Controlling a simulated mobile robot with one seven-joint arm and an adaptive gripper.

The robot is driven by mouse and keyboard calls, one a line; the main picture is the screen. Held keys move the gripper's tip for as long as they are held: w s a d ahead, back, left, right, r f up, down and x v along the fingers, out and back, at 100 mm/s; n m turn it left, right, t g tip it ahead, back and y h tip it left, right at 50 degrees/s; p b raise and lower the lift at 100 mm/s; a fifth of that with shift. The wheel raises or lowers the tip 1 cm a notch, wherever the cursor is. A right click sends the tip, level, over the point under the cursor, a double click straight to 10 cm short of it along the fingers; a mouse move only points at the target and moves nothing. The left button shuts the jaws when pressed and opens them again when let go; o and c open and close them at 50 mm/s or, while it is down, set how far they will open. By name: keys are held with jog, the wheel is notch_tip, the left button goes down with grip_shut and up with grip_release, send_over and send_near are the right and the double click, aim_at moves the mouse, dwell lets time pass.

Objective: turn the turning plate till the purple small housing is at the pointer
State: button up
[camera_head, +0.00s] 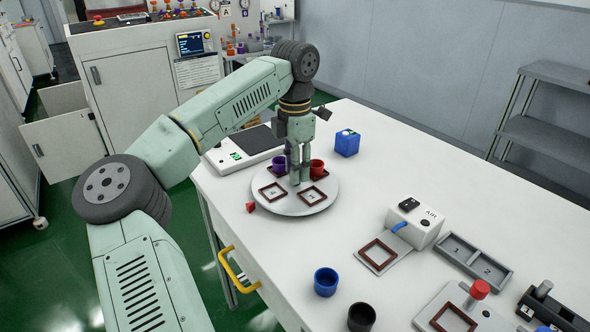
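The turning plate (283,208) is a light round disc on the white table, with several brown square frames on it. The purple small housing (278,165) stands at the plate's back left, partly behind my gripper. A red small housing (317,168) stands at the back right. The red pointer (250,207) lies on the table just off the plate's front-left edge, with an empty frame nearest to it. My gripper (300,181) points down over the plate's middle, between the two housings. Its fingers look close together; I cannot tell whether they are open, shut or touching anything.
A scale-like device (247,141) stands behind the plate and a blue box (347,143) at its back right. A blue cup (326,282) and a dark cup (361,317) stand in front. A grey press-like device (414,226) and a two-part tray (474,262) are at right.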

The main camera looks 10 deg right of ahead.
jog(key=shift+f, duration=0.75)
jog(key=shift+c, duration=0.5)
grip_shut()
